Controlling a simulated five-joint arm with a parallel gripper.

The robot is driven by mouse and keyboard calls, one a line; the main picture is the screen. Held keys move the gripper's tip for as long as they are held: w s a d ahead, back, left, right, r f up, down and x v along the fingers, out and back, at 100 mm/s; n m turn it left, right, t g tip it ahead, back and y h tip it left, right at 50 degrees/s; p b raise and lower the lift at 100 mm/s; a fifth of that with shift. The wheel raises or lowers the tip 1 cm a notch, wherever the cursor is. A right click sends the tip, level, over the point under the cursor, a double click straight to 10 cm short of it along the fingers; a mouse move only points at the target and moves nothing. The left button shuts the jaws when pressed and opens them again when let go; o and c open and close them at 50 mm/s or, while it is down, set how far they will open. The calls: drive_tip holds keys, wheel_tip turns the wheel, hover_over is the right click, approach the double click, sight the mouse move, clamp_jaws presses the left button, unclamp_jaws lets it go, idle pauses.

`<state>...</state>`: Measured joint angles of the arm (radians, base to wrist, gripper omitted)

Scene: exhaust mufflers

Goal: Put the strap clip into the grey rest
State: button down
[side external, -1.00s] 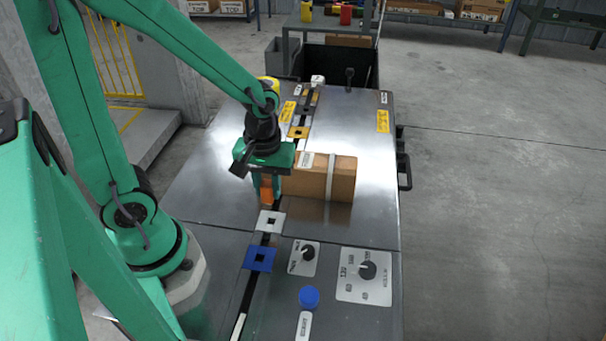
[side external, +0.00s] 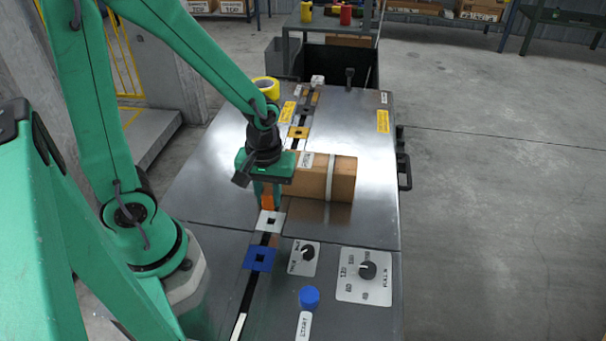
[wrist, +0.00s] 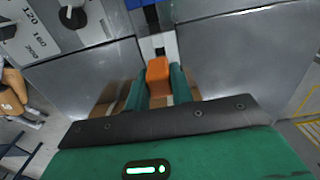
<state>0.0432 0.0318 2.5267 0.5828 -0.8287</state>
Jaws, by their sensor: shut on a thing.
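My gripper (side external: 267,194) is shut on an orange block, which I take to be the strap clip (side external: 267,201). The clip points down between the two green fingers, and it also shows in the wrist view (wrist: 158,69). The grey rest (side external: 276,230) is a light plate with a dark square hole, set on the dark slot line of the bench. The clip's lower end is close to the far edge of this plate in the side view. I cannot tell the height gap. In the wrist view the grey rest (wrist: 168,45) lies just beyond the clip.
A blue plate (side external: 250,265) with a square hole lies nearer than the grey one; a yellow plate (side external: 291,131) lies farther back. A cardboard box (side external: 310,180) stands close right of my gripper. Dial panels (side external: 379,290) and a blue button (side external: 309,297) are at the front right.

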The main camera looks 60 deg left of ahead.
sight(268, 191)
drive_tip(key=shift+f, duration=1.8)
drive_tip(key=shift+f, duration=0.45)
idle(0.9)
drive_tip(key=c, duration=1.1)
unclamp_jaws()
drive_tip(key=shift+c, duration=0.2)
drive_tip(key=shift+r, duration=0.15)
drive_tip(key=shift+r, duration=3.75)
drive_tip(key=shift+r, duration=0.1)
